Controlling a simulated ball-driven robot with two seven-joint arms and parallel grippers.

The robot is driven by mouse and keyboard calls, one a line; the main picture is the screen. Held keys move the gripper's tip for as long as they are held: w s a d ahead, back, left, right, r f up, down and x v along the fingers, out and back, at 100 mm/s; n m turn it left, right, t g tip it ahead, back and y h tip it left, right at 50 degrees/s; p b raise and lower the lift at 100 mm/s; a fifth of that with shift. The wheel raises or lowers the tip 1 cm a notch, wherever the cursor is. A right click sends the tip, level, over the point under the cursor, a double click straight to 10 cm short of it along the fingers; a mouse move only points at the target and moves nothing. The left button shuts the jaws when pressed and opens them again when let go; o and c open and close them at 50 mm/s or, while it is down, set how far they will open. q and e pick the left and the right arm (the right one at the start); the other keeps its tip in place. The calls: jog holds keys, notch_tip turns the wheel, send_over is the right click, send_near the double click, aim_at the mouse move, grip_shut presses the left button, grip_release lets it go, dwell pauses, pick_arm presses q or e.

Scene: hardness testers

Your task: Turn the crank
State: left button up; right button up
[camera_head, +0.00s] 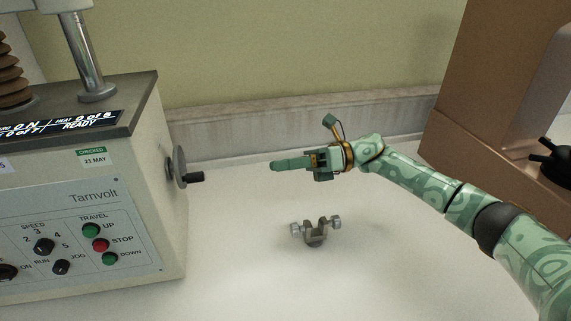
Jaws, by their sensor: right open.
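The crank (178,167) is a grey disc on the right side wall of the tester (60,200). Its short black handle (195,177) sticks out to the right from the disc's lower part. My right gripper (275,165) comes in from the right and points left toward the crank, with a clear gap between them. The gripper is open and seems to hold nothing; its fingers overlap in this view. My left gripper is not in view.
A small metal clamp-like part (315,231) lies on the white bench below my right gripper. A brown machine (480,90) stands at the right back. A ledge (290,118) runs along the back wall. The bench between the tester and the clamp-like part is clear.

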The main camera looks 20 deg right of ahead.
jog(key=w+a+n+b, duration=0.1)
jog(key=a+n, duration=0.1)
jog(key=a, duration=0.3)
jog(key=w+a+n+b, duration=0.1)
jog(key=a+n+b, duration=0.1)
jog(key=a, duration=0.3)
jog(key=w+a+n+b, duration=0.1)
jog(key=a+n, duration=0.2)
jog(key=a, duration=0.3)
jog(key=shift+w+a+b, duration=0.1)
jog(key=shift+b, duration=0.3)
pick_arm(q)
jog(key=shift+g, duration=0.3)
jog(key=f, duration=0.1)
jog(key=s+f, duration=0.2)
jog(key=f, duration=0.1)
pick_arm(e)
grip_shut()
